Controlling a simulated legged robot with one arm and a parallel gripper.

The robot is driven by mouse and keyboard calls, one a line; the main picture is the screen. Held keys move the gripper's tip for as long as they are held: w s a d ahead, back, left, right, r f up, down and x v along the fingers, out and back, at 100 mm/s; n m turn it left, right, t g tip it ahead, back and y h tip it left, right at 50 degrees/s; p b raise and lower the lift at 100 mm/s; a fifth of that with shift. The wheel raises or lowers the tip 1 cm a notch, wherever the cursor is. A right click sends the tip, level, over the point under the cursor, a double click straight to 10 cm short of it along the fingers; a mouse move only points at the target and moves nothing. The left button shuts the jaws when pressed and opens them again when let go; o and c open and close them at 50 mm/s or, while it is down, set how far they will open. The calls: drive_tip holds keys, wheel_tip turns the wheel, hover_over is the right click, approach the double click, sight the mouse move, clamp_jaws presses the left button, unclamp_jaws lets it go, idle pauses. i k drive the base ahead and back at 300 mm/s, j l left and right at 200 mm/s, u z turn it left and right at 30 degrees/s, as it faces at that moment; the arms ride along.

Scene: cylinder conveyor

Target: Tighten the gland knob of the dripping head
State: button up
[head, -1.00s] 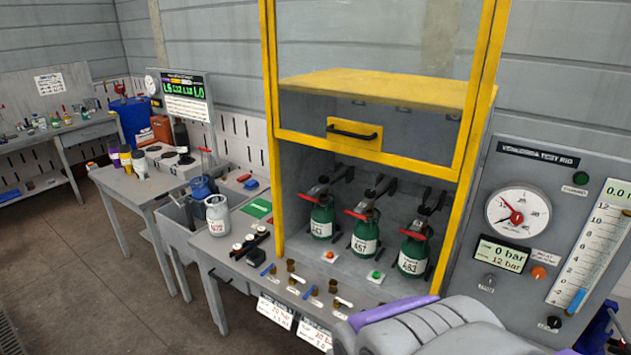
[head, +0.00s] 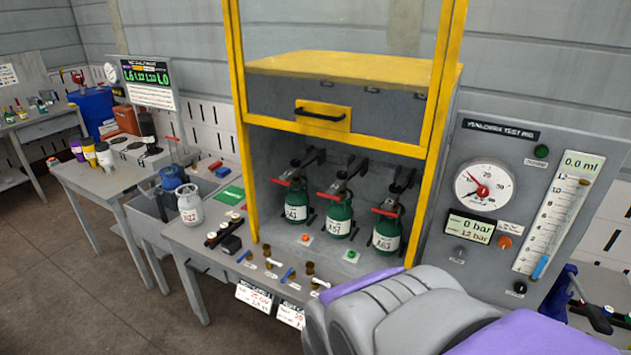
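Three green extinguisher-like cylinders with red-and-black heads stand in a row inside the yellow-framed test cabinet: a left one (head: 296,203), a middle one (head: 339,216) and a right one (head: 387,231). Each has a white label and a clamp arm behind its head. The gland knobs are too small to make out, and I cannot tell which head drips. My gripper is outside the view; only grey and purple parts of my own body show at the lower right.
The cabinet's glazed yellow guard (head: 323,117) is raised above the cylinders. Small valves (head: 288,275) line the bench front. A gauge panel (head: 490,195) reading 0 bar stands right. Floor at lower left is clear.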

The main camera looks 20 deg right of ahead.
sight(294, 163)
drive_tip(key=i+l+u, duration=0.25)
drive_tip(key=i, duration=0.25)
drive_tip(key=i+l+u, duration=0.25)
drive_tip(key=i, duration=0.2)
